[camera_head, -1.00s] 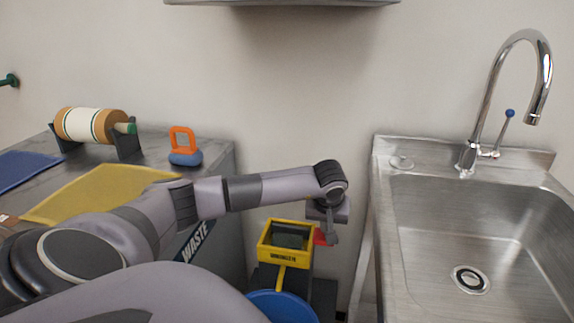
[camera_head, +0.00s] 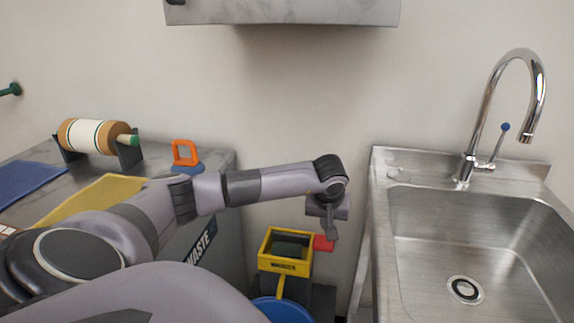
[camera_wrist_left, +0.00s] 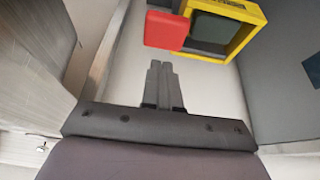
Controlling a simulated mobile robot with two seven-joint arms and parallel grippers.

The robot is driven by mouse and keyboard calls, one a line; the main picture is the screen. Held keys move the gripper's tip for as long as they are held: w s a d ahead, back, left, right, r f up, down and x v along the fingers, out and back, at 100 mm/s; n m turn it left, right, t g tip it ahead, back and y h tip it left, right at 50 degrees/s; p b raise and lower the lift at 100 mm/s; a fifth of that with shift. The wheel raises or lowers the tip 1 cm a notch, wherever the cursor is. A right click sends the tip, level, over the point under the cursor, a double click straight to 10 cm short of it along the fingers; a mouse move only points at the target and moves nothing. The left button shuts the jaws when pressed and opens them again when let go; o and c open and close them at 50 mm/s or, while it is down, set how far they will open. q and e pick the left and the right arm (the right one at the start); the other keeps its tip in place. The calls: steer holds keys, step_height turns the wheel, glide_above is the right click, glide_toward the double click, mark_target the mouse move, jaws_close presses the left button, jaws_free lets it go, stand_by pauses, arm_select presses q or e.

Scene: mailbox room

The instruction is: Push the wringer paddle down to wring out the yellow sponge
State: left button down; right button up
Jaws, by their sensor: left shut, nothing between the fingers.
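The yellow wringer (camera_head: 284,268) stands low between the counter and the sink, above a blue bucket (camera_head: 285,310). Its red paddle (camera_head: 323,242) sticks out on its right side; it also shows in the left wrist view (camera_wrist_left: 166,30). A dark insert (camera_wrist_left: 212,29) lies inside the wringer frame (camera_wrist_left: 246,38). I cannot make out a yellow sponge. My left gripper (camera_head: 330,235) is shut and empty, pointing down beside the paddle. In the wrist view its fingertips (camera_wrist_left: 160,66) appear just short of the paddle's edge; I cannot tell whether they touch. My right gripper is not in view.
The steel sink (camera_head: 480,245) with its faucet stands to the right. A grey counter (camera_head: 215,180) to the left holds a roll on a stand (camera_head: 95,137), a yellow sheet (camera_head: 95,195) and an orange-handled tool (camera_head: 186,155). A cabinet (camera_head: 285,12) hangs above.

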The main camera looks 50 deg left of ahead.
arm_select(q)
step_height(320, 180, up, 6)
steer(key=p, duration=0.4)
steer(key=shift+r, duration=0.15)
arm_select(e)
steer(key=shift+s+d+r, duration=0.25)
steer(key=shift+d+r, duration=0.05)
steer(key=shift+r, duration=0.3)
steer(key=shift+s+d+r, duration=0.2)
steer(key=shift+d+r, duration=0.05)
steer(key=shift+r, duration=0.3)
